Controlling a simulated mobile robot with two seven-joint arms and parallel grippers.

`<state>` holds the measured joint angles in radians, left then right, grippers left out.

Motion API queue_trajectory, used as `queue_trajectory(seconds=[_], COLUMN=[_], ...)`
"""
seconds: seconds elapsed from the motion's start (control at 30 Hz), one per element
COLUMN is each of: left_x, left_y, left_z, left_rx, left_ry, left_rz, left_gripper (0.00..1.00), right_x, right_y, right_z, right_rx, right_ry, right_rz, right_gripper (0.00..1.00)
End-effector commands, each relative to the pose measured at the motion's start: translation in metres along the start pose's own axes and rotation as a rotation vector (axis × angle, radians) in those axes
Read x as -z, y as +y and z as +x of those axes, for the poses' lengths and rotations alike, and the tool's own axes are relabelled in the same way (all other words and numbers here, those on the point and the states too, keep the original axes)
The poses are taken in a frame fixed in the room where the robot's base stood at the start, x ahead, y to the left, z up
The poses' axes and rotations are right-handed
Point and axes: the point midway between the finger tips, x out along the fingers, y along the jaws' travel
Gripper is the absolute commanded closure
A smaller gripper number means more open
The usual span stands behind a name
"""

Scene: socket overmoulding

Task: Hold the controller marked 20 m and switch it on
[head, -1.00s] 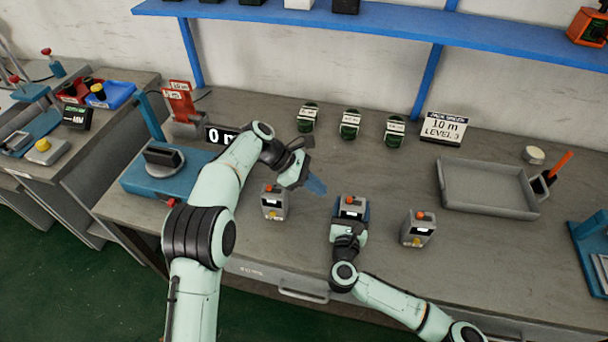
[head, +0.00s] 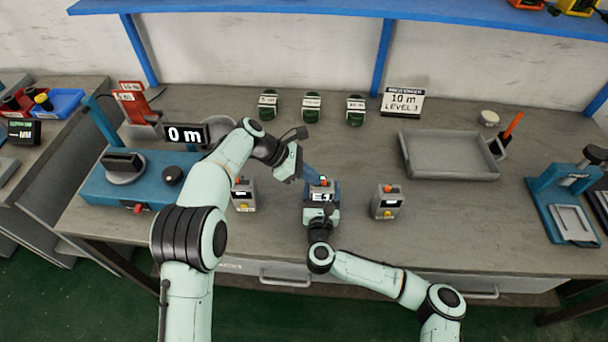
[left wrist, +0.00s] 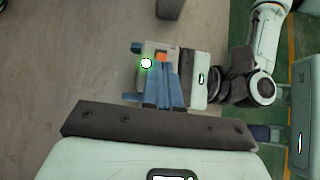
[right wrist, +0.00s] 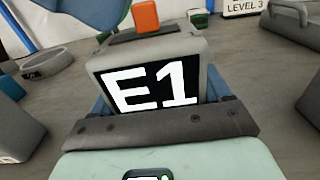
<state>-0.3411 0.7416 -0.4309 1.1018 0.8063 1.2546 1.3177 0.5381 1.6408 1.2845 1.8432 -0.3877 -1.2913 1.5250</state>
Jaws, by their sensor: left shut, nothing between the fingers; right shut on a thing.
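The middle grey controller (head: 321,197) stands upright with an orange button on top. My right gripper (right wrist: 165,95) is shut around it. Its screen reads E1 in the right wrist view. A small green light (left wrist: 146,63) glows on its top beside the orange button (left wrist: 162,57). My left gripper (head: 310,174) is shut and empty, its blue fingertips at the top of this controller by the button; I cannot tell whether they touch it. Two similar controllers stand to the left (head: 243,197) and right (head: 387,203). No 20 m mark is readable on any of them.
A 0 m display (head: 186,134) stands behind a blue machine (head: 150,185) on the left. Three green-black units (head: 312,107) stand at the back, beside a 10 m LEVEL 3 sign (head: 402,101). A grey tray (head: 450,174) lies at the right. The bench between is clear.

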Motion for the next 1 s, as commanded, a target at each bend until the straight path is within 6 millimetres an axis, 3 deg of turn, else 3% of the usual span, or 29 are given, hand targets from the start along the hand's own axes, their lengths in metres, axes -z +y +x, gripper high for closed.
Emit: queue_trajectory(seconds=[0.47, 0.67, 1.0], left_x=[0.0, 0.024, 0.023], left_y=[0.0, 0.0, 0.001], left_z=[0.001, -0.026, -0.101], left_rx=[0.001, -0.004, -0.004], left_ry=[-0.001, -0.001, -0.001], left_rz=[-0.001, -0.005, 0.001], left_gripper=[1.0, 1.0, 1.0], right_x=[0.001, 0.001, 0.001], right_y=[0.001, 0.001, 0.001], right_z=[0.0, 0.0, 0.0], right_rx=[-0.003, -0.003, -0.002], right_ry=[0.001, 0.001, 0.001], right_rz=[-0.001, 0.0, 0.0], right_gripper=[0.58, 0.58, 0.58])
